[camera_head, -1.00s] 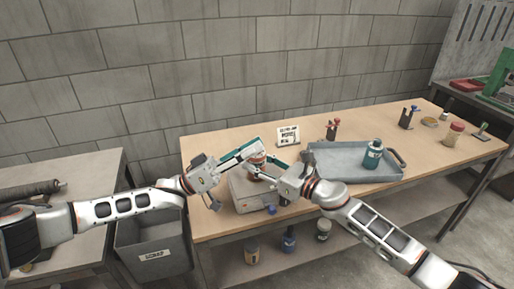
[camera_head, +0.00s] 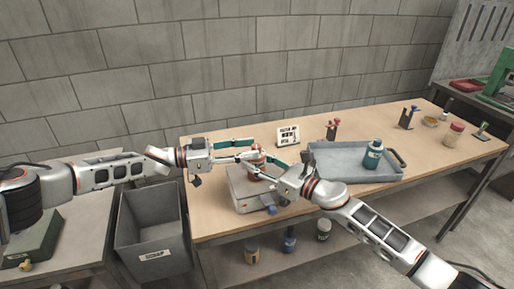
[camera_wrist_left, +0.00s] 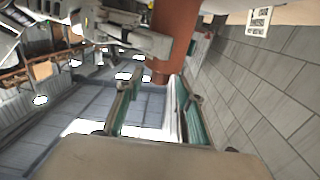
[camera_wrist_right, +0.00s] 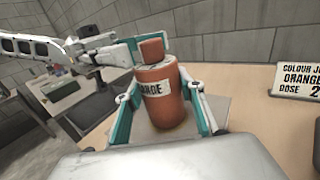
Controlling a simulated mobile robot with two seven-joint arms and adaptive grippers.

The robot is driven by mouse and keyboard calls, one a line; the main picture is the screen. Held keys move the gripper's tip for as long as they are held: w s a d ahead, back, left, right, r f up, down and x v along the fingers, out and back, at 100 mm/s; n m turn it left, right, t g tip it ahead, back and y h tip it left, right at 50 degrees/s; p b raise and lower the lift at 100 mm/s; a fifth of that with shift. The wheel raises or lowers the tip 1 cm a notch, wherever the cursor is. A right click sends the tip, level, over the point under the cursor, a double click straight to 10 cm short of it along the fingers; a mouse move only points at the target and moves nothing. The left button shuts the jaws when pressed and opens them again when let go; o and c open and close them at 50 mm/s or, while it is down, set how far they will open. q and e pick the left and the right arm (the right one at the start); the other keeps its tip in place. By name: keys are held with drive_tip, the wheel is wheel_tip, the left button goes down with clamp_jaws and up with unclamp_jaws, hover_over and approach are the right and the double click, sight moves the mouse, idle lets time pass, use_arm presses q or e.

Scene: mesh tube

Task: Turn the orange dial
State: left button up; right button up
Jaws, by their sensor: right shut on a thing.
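An orange container (camera_head: 256,156) with an orange dial (camera_wrist_right: 152,50) on top stands over a grey box-like device (camera_head: 247,190) on the bench. My right gripper (camera_wrist_right: 165,108) is shut around the container's body, one finger on each side, below the dial. My left gripper (camera_head: 248,149) is open, level and pointing right, with its fingertips close to the container's upper part. In the left wrist view an orange column (camera_wrist_left: 162,45) shows just ahead of the two spread fingers. I cannot tell whether they touch it.
A sign card (camera_head: 288,136) stands behind the device. A grey tray (camera_head: 335,172) with a teal bottle (camera_head: 373,155) lies to the right. A grey scrap bin (camera_head: 150,222) stands left of the bench. The bench's left rear part is clear.

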sight(257, 145)
use_arm(q)
drive_tip(key=shift+x, duration=1.55)
clamp_jaws()
